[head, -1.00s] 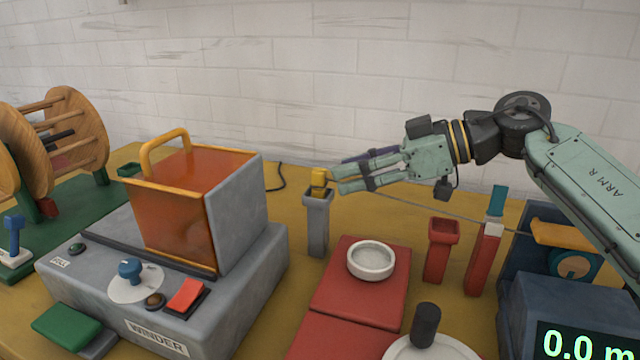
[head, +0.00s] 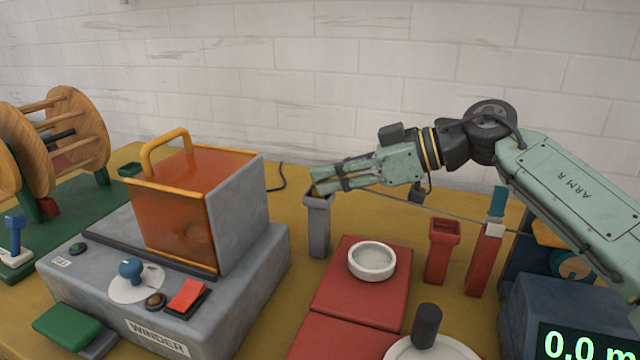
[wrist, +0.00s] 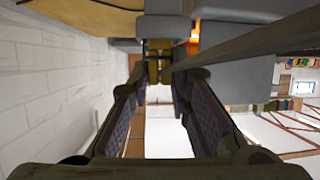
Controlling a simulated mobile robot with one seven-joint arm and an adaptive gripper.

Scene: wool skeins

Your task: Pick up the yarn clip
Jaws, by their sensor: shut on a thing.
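The yellow yarn clip (wrist: 153,70) shows between my fingertips in the wrist view. In the head view my fingers cover nearly all of it. My gripper (head: 316,182) is shut on the clip, at the top of the grey square post holder (head: 318,232). It also shows in the wrist view (wrist: 158,80), with a finger on each side of the clip. I cannot tell whether the clip's lower end is still inside the holder.
The grey winder (head: 240,285) with its orange cover (head: 172,225) stands to the left of the holder. A white dish (head: 372,262) sits on a red pad (head: 345,300) in front. A red holder (head: 437,262) stands to the right. A thin strand runs rightward behind it.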

